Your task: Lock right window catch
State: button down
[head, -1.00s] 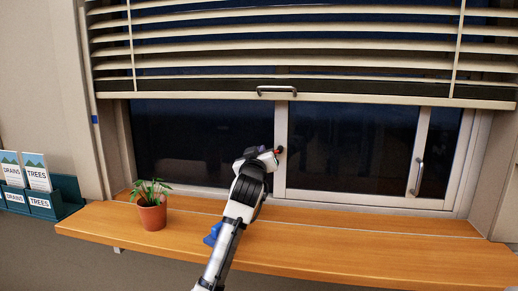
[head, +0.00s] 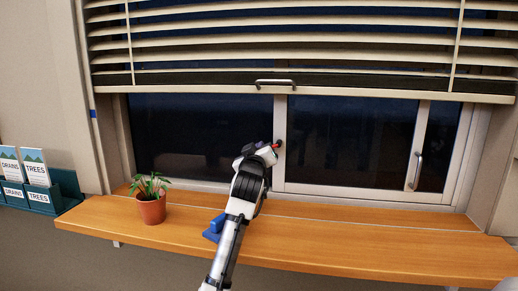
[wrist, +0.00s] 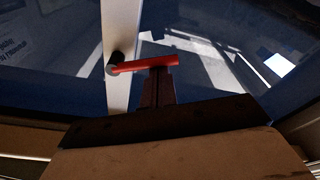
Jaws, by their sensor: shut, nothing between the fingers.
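A window catch with a red lever (wrist: 145,64) and a dark round pivot (wrist: 116,60) sits on the pale middle window post (wrist: 120,30). In the wrist view the lever points right from the pivot, nearly level and slightly raised at its free end. My gripper (wrist: 160,78) is shut and empty, its fingertips right under the lever's outer half; I cannot tell whether they touch it. In the head view the red lever (head: 275,146) shows small beside the post, partly hidden by my gripper (head: 265,151).
A wooden sill (head: 350,245) runs below the window. A potted plant (head: 152,207) stands on its left, and a blue object (head: 213,230) lies beside my arm. Blinds (head: 270,45) hang above. A metal handle (head: 415,170) is on the right frame.

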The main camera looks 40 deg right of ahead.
jog(key=s+f+n, duration=0.1)
jog(key=n, duration=0.3)
jog(key=s+d+f+n+y, duration=0.1)
jog(key=f+n, duration=0.1)
jog(key=n, duration=0.2)
jog(key=d+f+n, duration=0.1)
jog(key=n, duration=0.3)
jog(key=shift+s+d+f+y+p, duration=0.2)
jog(key=shift+s+y+p, duration=0.1)
jog(key=shift+s+y, duration=0.1)
dwell(0.4)
jog(key=s+a+b, duration=0.2)
jog(key=s+a, duration=0.2)
jog(key=a, duration=0.4)
jog(key=shift+a+b, duration=0.25)
jog(key=shift+b, duration=0.05)
